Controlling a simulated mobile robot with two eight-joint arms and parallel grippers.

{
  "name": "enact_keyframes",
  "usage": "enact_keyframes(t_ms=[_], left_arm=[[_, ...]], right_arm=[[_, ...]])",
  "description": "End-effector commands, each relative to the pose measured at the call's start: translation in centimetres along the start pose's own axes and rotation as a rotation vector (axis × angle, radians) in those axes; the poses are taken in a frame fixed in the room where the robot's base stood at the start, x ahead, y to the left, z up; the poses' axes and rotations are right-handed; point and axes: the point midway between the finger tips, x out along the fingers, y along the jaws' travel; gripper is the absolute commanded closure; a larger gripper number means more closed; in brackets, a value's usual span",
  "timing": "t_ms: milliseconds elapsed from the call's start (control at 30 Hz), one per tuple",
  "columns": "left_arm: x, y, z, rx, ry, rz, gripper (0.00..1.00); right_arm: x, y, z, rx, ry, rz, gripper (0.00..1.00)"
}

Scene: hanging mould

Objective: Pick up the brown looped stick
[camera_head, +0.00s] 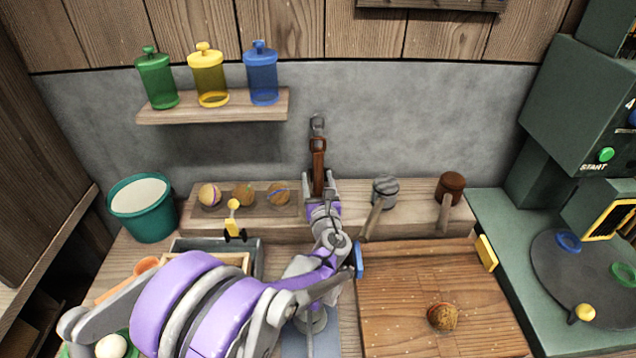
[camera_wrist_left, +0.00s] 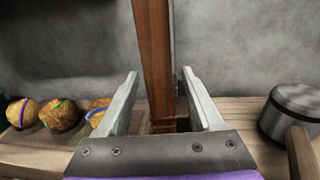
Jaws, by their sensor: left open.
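The brown looped stick (camera_head: 318,160) hangs upright against the grey wall, its top at a grey metal hook. My left gripper (camera_head: 321,180) is at the lower part of the stick. In the left wrist view the stick (camera_wrist_left: 153,50) runs down between the two open fingers (camera_wrist_left: 160,75), with a visible gap to the right finger and a smaller one to the left. I cannot tell whether either finger touches it. The gripper hides part of the stick's lower end in the head view. My right gripper is not in view.
A wooden ledge (camera_head: 405,224) runs below the stick, with patterned balls (camera_head: 243,195) at left and a grey-headed mallet (camera_head: 384,190) and a brown-headed one (camera_head: 450,190) at right. A shelf (camera_head: 215,108) holds green, yellow and blue jars. A teal bucket (camera_head: 150,222) stands left.

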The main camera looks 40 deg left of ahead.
Motion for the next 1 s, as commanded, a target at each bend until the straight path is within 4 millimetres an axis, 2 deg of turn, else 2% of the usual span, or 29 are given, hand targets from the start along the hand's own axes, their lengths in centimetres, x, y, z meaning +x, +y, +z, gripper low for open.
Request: enact_keyframes(t_ms=[33,133,367,733,1000], left_arm=[[0.9,0.0,0.0,0.0,0.0,0.002,0.32],[2.0,0.0,0.0,0.0,0.0,0.001,0.32],[2.1,0.0,0.0,-0.001,0.001,0.0,0.34],[2.1,0.0,0.0,-0.001,0.001,0.0,1.0],[2.1,0.0,0.0,-0.001,0.0,0.0,1.0]], right_arm=[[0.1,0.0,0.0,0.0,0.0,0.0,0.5],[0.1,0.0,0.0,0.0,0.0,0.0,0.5],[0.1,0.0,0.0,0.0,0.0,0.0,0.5],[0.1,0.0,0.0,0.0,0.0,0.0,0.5],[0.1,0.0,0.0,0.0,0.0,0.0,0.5]])
